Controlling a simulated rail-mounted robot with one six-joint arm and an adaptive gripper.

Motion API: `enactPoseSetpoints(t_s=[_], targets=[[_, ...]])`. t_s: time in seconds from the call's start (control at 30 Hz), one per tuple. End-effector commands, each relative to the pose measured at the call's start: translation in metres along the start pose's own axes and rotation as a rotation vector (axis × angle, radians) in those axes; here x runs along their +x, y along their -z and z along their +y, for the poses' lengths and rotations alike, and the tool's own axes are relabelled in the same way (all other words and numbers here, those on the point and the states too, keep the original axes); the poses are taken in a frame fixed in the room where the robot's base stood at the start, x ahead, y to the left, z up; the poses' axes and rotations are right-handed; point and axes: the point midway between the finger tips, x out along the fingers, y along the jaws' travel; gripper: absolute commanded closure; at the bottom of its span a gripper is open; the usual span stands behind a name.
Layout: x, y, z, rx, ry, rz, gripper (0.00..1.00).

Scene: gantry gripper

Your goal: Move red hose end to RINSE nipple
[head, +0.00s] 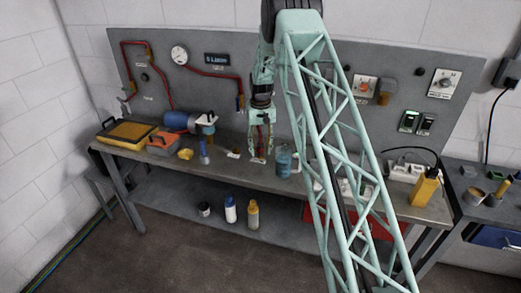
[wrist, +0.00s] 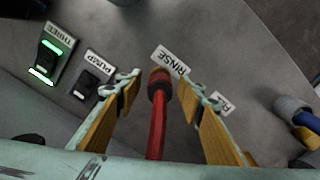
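The red hose (wrist: 157,130) runs up the middle of the wrist view, between my gripper's fingers. Its dark red end (wrist: 159,84) lies just below the RINSE label (wrist: 171,60). The RINSE nipple itself is hidden behind it, and I cannot tell whether the end is seated on it. My gripper (wrist: 158,90) has its fingers on both sides of the hose end, with visible gaps, so it looks open. In the head view my gripper (head: 259,148) is low over the bench, with a bit of red inside it.
A second label (wrist: 222,103), partly covered by a finger, is to the right. A blue hose end (wrist: 292,106) is further right. Labelled PUMP (wrist: 92,75) and green-lit THREE (wrist: 50,58) switches are left. A blue jar (head: 284,161) stands beside my gripper on the bench (head: 225,172).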

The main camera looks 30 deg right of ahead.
Motion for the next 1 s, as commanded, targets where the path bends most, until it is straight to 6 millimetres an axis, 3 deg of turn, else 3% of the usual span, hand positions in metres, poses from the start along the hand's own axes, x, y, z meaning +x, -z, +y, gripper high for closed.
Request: enactPoseSetpoints(t_s=[0.47, 1.0], targets=[[-0.013, 0.000, 0.000, 0.000, 0.000, 0.000, 0.65], [-0.085, 0.001, 0.000, 0.000, 0.000, 0.002, 0.65]])
